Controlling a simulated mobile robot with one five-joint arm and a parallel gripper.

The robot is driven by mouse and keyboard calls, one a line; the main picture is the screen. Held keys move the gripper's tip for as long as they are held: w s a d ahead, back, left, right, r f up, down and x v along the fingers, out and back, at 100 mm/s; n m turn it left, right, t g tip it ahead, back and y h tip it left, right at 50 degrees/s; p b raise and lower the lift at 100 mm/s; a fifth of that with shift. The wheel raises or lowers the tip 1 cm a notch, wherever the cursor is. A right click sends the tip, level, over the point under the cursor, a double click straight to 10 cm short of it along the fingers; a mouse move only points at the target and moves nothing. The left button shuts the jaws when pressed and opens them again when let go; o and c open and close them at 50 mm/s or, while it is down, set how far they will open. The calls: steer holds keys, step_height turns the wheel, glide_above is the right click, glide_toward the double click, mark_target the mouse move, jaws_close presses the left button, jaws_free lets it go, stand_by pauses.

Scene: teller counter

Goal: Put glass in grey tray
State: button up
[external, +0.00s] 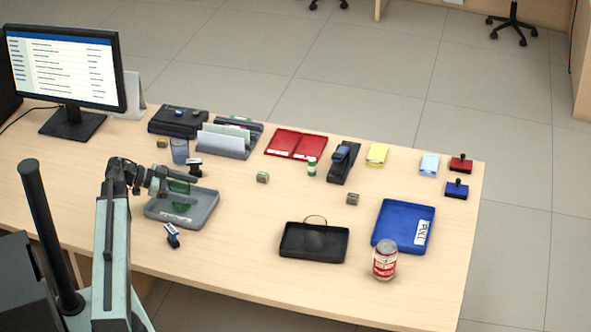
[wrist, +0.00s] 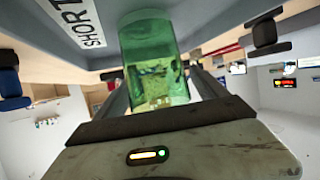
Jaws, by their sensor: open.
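A green see-through glass (external: 181,189) stands in the grey tray (external: 207,206) at the left of the counter. My gripper (external: 171,184) is at the glass, above the tray. In the wrist view the glass (wrist: 150,50) is between my open fingers (wrist: 162,80), with a gap visible on the right; contact on the left is unclear. The grey tray (wrist: 225,40) also shows there, with a white label reading "SHORT". My gripper partly hides the glass in the external view.
A bluish glass (external: 180,151) and small stamps (external: 195,168) are close behind the grey tray; another stamp (external: 172,235) lies in front. The counter's middle is mostly clear.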

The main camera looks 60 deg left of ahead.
steer(key=shift+s+r+p, duration=0.15)
steer(key=shift+r+p, duration=0.15)
steer(key=shift+r, duration=0.05)
steer(key=p+v, duration=0.4)
steer(key=v, duration=0.7)
steer(key=shift+s+a, duration=0.2)
steer(key=shift+s, duration=0.1)
